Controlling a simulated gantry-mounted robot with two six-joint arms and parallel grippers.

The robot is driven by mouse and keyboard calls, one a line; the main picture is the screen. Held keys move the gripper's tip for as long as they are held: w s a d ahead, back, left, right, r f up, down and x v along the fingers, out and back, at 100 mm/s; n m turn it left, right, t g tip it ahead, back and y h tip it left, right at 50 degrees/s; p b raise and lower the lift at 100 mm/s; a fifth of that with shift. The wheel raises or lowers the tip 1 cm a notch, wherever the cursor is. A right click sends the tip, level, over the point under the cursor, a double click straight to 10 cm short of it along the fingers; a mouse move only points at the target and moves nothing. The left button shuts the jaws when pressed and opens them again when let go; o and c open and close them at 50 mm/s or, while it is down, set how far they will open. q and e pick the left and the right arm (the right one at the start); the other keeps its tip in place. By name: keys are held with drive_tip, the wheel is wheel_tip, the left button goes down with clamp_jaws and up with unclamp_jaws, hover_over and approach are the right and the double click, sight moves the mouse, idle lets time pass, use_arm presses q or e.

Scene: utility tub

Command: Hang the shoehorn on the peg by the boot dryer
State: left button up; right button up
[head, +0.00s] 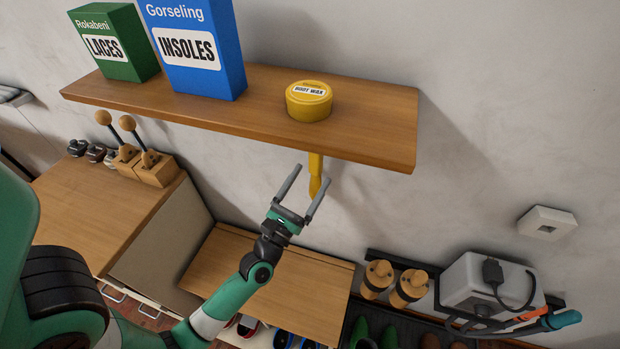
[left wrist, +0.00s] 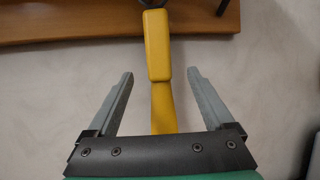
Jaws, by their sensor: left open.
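The yellow shoehorn (head: 316,172) hangs upright below the front of the wooden shelf. In the left wrist view the shoehorn (left wrist: 158,46) runs down from the shelf, and its lower part lies between the fingers. My left gripper (head: 312,174) is open around the shoehorn's line in the picture; neither finger visibly touches it. The left gripper also shows in the left wrist view (left wrist: 160,73). A pale grey box with a black plug and cable, seemingly the boot dryer (head: 470,284), is at the lower right. I cannot make out a free peg by it. My right gripper is not in view.
The shelf (head: 250,112) overhangs the gripper and carries a yellow boot wax tin (head: 309,101), a blue insoles box (head: 198,50) and a green laces box (head: 112,42). Wooden boot shapers (head: 376,279) and orange and teal handles (head: 562,318) are by the dryer. A wooden bench (head: 300,290) lies below.

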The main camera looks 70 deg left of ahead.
use_arm(q)
drive_tip(key=b+v, duration=0.1)
drive_tip(key=v, duration=1)
drive_tip(key=shift+b, duration=0.3)
